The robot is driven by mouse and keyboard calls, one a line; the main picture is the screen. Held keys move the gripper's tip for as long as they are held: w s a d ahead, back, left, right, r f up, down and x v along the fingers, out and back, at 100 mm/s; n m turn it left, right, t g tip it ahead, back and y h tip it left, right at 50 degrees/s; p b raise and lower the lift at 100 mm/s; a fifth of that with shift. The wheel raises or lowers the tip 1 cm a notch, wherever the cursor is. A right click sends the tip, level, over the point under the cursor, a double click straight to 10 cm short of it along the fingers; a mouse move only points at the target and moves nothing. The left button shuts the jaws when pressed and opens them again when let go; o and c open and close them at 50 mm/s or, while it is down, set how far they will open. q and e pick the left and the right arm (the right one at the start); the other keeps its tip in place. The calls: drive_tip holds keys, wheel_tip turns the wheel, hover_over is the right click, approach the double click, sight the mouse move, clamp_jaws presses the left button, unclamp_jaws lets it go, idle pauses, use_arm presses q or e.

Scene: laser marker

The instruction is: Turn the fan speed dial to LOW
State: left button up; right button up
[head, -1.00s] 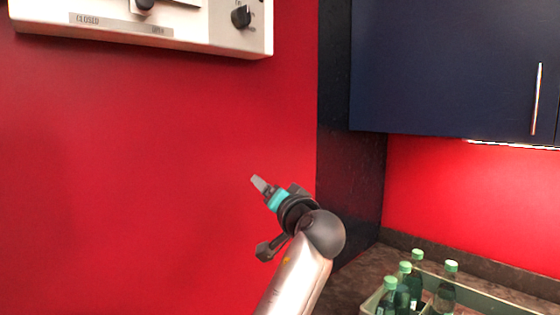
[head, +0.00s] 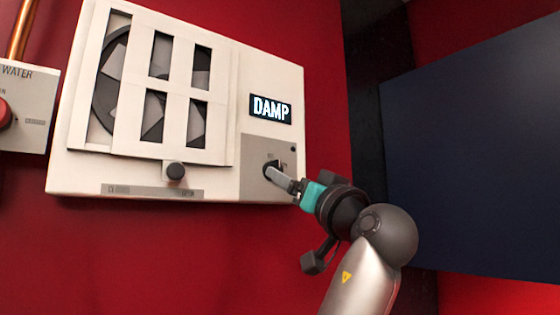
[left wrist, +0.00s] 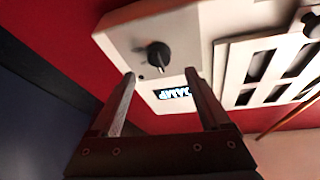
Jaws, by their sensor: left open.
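The fan speed dial (head: 272,162) is a dark knob on a grey plate at the lower right of the white fan panel. In the head view my left gripper (head: 270,173) partly covers it. In the left wrist view the dial (left wrist: 158,54) shows ahead, between the lines of the two fingertips. There my left gripper (left wrist: 159,73) is open and empty, its fingers on either side of the dial in the picture; I cannot tell whether they touch it. The dial's setting marks are too small or hidden to read. My right gripper is not in view.
A lit display (head: 271,109) above the dial reads DAMP. A water box (head: 34,108) with a red knob is at far left. A dark blue cabinet (head: 480,150) stands at right.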

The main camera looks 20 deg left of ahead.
sight(276, 164)
use_arm(q)
drive_tip(key=p+x, duration=0.2)
drive_tip(key=x, duration=0.4)
drive_tip(key=shift+w, duration=0.2)
drive_tip(key=shift+a+r, duration=0.1)
drive_tip(key=shift+a, duration=0.05)
clamp_jaws()
idle(0.3)
